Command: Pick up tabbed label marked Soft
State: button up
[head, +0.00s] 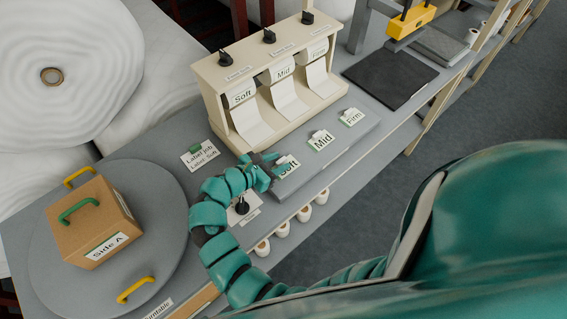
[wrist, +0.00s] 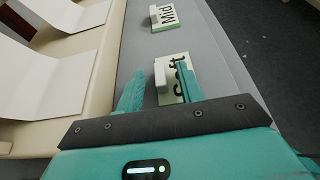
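The tabbed label marked Soft (head: 287,168) lies flat on a raised grey strip (head: 335,136), nearest of a row of three. In the wrist view the Soft label (wrist: 179,88) has an upright pale tab (wrist: 160,75) at its left edge. My gripper (head: 270,167) is at this label. In the wrist view my gripper (wrist: 160,78) is open, with its fingers on either side of the tab. A gap shows between the left finger and the tab. The right finger covers part of the printed word.
Labels marked Mid (head: 321,141) and Firm (head: 351,117) lie farther along the strip. A cream dispenser (head: 270,85) with three knobs stands behind. A card reading Label job, Label Soft (head: 200,155) lies left. A box marked Side A (head: 92,220) sits on a grey turntable (head: 165,195).

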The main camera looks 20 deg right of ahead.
jog(key=shift+c, duration=0.5)
grip_shut()
jog(key=shift+r, duration=0.1)
